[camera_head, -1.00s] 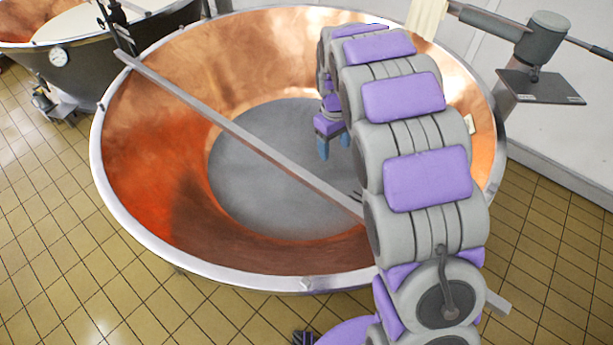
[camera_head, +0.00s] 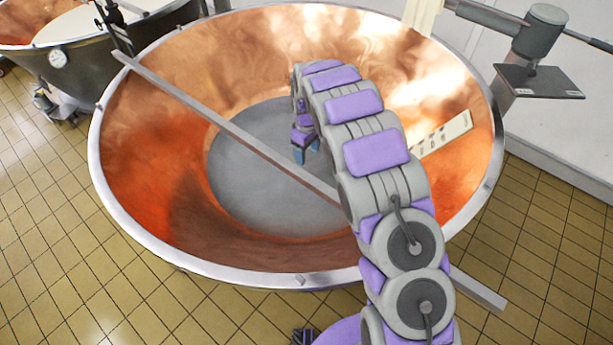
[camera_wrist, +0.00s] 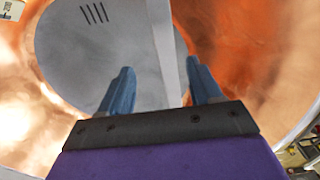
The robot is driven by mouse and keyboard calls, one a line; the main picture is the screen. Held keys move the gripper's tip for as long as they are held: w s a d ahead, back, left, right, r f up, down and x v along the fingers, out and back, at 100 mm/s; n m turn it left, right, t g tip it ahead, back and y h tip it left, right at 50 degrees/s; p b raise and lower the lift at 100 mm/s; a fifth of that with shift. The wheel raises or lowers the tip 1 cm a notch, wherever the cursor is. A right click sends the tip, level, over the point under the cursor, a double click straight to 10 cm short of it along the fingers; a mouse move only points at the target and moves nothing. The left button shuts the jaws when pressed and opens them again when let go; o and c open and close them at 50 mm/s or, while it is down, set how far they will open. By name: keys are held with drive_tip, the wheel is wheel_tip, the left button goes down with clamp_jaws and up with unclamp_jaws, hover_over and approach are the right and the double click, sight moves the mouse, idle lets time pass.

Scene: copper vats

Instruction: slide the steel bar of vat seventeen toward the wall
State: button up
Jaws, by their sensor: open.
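A long steel bar (camera_head: 240,137) lies across the rim of a large copper vat (camera_head: 145,150), running from the back left to the front right. My arm hides part of it. My gripper (camera_head: 307,154) is open over the vat, close to the far side of the bar's middle in the head view. In the wrist view the bar (camera_wrist: 165,45) shows between the two blue fingers of my gripper (camera_wrist: 160,66). The fingers do not visibly grip it, and I cannot tell the height between them. The vat's number is not readable.
A second vat (camera_head: 40,65) with pale contents stands at the back left. A pale cloth (camera_head: 424,14) hangs at the back rim. Tiled floor (camera_head: 60,260) is clear in front.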

sight(304, 175)
drive_tip(key=f, duration=0.4)
drive_tip(key=a+f+b, duration=0.1)
drive_tip(key=f, duration=0.3)
drive_tip(key=f+b, duration=0.1)
drive_tip(key=f, duration=0.3)
drive_tip(key=shift+a, duration=0.15)
drive_tip(key=shift+d+f+b, duration=0.3)
drive_tip(key=shift+d+b, duration=0.05)
drive_tip(key=shift+a, duration=0.5)
drive_tip(key=c, duration=0.3)
drive_tip(key=shift+d, duration=0.25)
clamp_jaws()
